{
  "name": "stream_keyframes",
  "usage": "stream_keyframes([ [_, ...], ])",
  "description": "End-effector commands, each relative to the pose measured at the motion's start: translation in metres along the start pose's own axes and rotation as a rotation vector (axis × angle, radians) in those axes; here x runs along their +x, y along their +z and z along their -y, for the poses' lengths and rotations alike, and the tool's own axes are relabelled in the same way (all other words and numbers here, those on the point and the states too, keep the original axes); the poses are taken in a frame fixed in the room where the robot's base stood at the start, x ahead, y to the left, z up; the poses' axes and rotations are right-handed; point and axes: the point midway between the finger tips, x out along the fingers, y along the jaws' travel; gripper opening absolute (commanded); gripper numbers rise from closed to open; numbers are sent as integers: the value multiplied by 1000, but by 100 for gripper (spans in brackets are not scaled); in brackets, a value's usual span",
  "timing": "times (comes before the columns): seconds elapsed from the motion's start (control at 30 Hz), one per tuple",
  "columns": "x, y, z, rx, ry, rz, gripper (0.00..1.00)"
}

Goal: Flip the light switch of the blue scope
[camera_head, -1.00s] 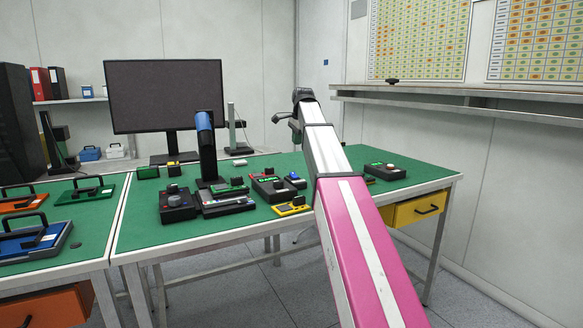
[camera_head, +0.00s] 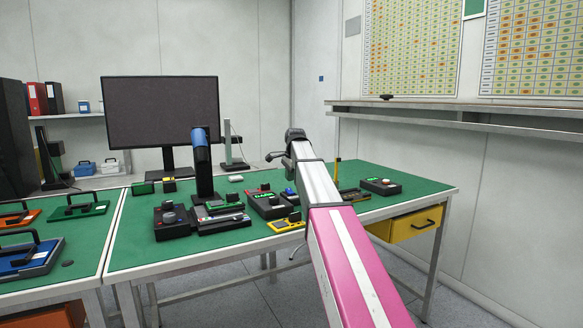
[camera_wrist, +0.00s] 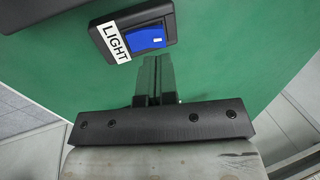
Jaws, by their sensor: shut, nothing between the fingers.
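The blue scope (camera_head: 201,140) stands upright on the green table, with a blue top part on a black column. In the wrist view, a blue rocker switch (camera_wrist: 147,40) sits in a black housing beside a white label (camera_wrist: 110,40) reading LIGHT. My gripper (camera_wrist: 154,60) is shut and empty. Its fingertips are just below the switch in that picture; whether they touch its housing is not clear. In the head view my arm reaches over the table right of the scope, and the fingertips cannot be made out there.
Several small control boxes crowd the table around the scope, including a yellow device (camera_head: 287,222) at the front and a black box (camera_head: 381,187) at the right. A monitor (camera_head: 160,112) stands behind. The green tabletop (camera_head: 415,190) is clear at the far right.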

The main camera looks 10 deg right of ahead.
Motion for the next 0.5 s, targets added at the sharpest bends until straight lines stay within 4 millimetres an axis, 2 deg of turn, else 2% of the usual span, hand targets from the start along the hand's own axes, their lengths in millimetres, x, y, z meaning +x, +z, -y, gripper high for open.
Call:
stream_keyframes([
  [0.03, 10, 0, 0, 0, 2, 0, 0],
  [0.23, 34, 0, 0, 0, 1, 0, 0],
  [0.5, 43, 0, 0, 0, 0, 0, 0],
])
